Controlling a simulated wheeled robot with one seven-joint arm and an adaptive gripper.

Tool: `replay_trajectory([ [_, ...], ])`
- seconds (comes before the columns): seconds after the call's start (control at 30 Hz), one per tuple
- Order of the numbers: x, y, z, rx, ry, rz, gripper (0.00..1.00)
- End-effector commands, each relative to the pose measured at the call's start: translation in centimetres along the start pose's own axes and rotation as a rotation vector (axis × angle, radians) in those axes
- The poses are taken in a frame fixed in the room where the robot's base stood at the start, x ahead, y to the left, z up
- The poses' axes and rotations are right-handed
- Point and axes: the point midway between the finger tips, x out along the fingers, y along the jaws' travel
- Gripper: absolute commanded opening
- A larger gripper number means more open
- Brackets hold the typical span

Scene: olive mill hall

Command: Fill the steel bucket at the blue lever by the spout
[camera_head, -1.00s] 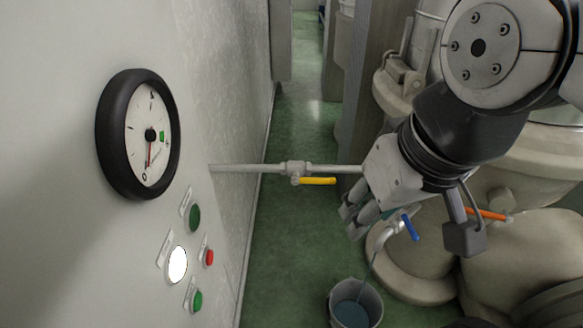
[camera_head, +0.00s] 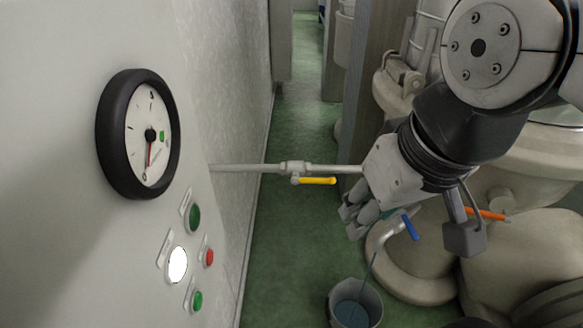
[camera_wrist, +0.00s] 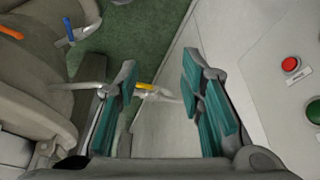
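The steel bucket (camera_head: 342,290) stands on the green floor at the bottom of the head view. A thin stream runs from the spout (camera_head: 386,234) down into it, and bluish liquid (camera_head: 352,312) shows inside. The blue lever (camera_head: 411,227) sits on the valve by the spout, slanting down to the right. It also shows in the wrist view (camera_wrist: 68,31) at the upper left. My gripper (camera_head: 352,219) hangs left of the blue lever, apart from it in the wrist view. Its teal-padded fingers (camera_wrist: 162,100) are spread with nothing between them.
A horizontal pipe carries a yellow lever (camera_head: 318,181). An orange lever (camera_head: 488,214) is at the right by the rounded tank (camera_head: 520,255). A wall panel at left holds a round gauge (camera_head: 138,134) and several buttons, one lit white (camera_head: 177,264). Green floor lies open in the middle.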

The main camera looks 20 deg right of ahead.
Motion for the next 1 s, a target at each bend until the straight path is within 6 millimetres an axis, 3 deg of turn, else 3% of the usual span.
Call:
replay_trajectory([
  [0.33,0.0,0.0,0.0,0.000,0.000,0.000,0.35],
  [0.47,0.2,0.2,-0.3,-0.012,-0.005,0.008,0.06],
  [0.53,0.6,0.7,-1.0,-0.043,-0.018,0.025,0.00],
  [0.77,3.9,4.5,-5.4,-0.274,-0.118,0.113,0.00],
  [1.0,9.4,9.8,-9.6,-0.574,-0.253,0.139,0.00],
])
